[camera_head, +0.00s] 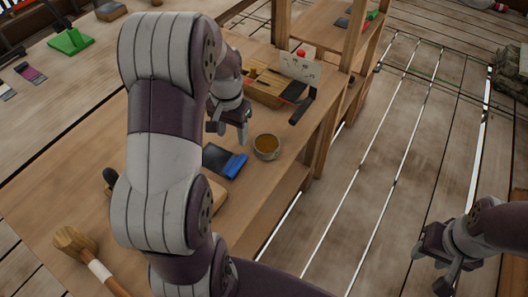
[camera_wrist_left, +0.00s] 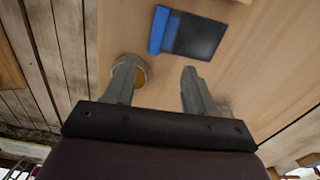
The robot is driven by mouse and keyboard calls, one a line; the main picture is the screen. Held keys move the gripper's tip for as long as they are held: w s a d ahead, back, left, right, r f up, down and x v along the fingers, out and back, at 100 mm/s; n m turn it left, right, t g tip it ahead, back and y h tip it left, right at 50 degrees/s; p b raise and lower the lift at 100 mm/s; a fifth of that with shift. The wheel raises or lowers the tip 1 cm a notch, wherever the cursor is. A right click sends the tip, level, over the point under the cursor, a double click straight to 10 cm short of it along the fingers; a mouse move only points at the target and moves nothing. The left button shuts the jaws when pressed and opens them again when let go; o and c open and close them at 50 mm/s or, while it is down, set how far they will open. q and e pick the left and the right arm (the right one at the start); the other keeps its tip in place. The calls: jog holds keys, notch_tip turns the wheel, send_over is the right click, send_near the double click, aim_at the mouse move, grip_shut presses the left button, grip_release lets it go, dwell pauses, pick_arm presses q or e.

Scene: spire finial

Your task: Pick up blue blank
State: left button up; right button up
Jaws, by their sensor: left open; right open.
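The blue blank (camera_head: 236,165) is a small bright blue block on the wooden workbench, against one edge of a flat dark pad (camera_head: 216,157). In the left wrist view the blue blank (camera_wrist_left: 163,28) and the dark pad (camera_wrist_left: 195,36) lie beyond my fingertips. My left gripper (camera_head: 227,128) is open and empty above the bench, apart from the blank; its two spread fingers show in the left wrist view (camera_wrist_left: 158,75). My right gripper (camera_head: 437,270) is open and empty at the lower right, away from the bench, over the plank floor.
A round cup (camera_head: 267,147) with amber contents stands right of the blank, close to the bench edge. A wooden tool box (camera_head: 262,88) stands behind it. My left arm hides part of the bench.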

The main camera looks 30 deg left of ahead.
aim_at(236, 164)
pick_arm(q)
jog(key=shift+m, duration=0.3)
jog(key=f, duration=1.2)
jog(key=shift+s+d, duration=0.25)
jog(key=shift+s, duration=0.1)
jog(key=shift+w+f, duration=0.1)
jog(key=shift+f, duration=0.2)
grip_shut()
